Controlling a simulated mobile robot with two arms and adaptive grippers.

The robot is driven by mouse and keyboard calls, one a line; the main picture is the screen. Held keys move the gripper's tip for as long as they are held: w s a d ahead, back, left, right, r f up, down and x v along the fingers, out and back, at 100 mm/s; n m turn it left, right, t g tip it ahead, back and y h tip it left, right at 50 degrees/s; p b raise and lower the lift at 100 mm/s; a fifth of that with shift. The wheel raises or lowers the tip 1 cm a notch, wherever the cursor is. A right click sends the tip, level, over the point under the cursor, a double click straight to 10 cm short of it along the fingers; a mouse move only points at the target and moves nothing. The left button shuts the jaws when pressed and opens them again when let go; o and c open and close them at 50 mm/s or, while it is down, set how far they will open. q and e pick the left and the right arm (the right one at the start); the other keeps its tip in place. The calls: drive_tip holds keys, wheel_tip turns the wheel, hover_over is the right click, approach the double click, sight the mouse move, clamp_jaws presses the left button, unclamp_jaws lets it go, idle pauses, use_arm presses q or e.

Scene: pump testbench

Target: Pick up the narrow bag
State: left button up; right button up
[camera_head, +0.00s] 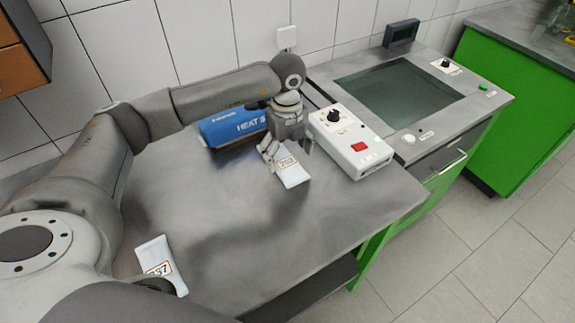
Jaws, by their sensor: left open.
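Two small white bags with printed number labels lie on the grey worktop (215,215). One bag (293,176) is under my left gripper, near the middle of the table, and looks like the narrower one. The other bag (154,256) lies at the lower left, its lower edge partly covered by a dark part of my own body. My left gripper (287,153) is open and points down at the far end of the first bag, with its fingers on either side of it. I cannot tell whether they touch it. My right gripper is not in view.
A blue heat sealer (232,125) stands behind my left gripper. A white control box (350,142) with a black knob and red switch stands close to its right. Further right is a bench with a dark glass panel (400,92). The front middle of the worktop is clear.

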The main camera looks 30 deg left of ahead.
sight(288, 165)
use_arm(q)
drive_tip(key=shift+f+p, duration=0.4)
drive_tip(key=shift+f, duration=1.6)
drive_tip(key=shift+r, duration=0.1)
drive_tip(key=c, duration=1.3)
